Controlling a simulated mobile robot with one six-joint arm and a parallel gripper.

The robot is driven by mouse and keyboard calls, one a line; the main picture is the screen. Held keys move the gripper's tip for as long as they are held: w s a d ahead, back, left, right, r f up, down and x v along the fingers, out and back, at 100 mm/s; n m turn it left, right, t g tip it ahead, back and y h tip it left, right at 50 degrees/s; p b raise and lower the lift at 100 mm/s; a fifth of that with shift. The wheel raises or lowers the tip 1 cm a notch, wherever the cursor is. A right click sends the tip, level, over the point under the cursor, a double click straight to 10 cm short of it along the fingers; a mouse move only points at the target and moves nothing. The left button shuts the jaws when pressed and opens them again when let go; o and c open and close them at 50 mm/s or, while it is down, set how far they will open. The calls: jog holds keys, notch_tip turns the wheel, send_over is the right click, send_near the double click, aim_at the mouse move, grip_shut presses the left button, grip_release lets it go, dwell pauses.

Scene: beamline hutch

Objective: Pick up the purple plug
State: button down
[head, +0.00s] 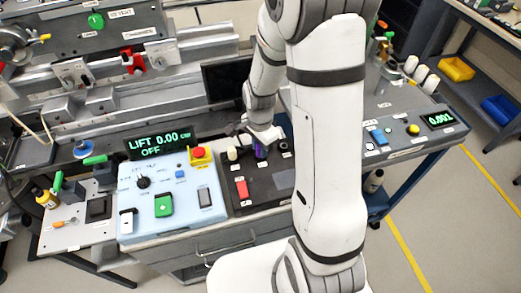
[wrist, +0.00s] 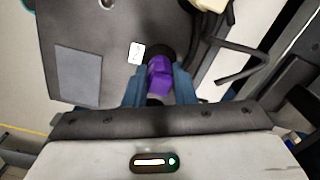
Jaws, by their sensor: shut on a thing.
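The purple plug (wrist: 160,76) sits between the two fingers of my gripper (wrist: 158,90) in the wrist view, and the fingers are closed on its sides. In the head view the purple plug (head: 261,151) shows as a small patch below my gripper (head: 262,140), at the back of the dark panel (head: 262,196). My arm stands in front of the right part of that panel. I cannot tell whether the plug is seated in the panel or lifted clear of it.
A red switch (head: 242,188) is on the dark panel. To its left stands a light blue control box (head: 184,222) with a red emergency button (head: 199,153) and a green switch (head: 163,204). A display reads "LIFT 0.00 OFF". A side table with a "0.001" readout (head: 438,119) stands to the right.

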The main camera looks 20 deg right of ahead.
jog(key=shift+r, duration=0.1)
notch_tip(320, 180, up, 10)
jog(key=shift+f, duration=0.1)
dwell(0.5)
jog(key=shift+s, duration=0.1)
dwell(0.4)
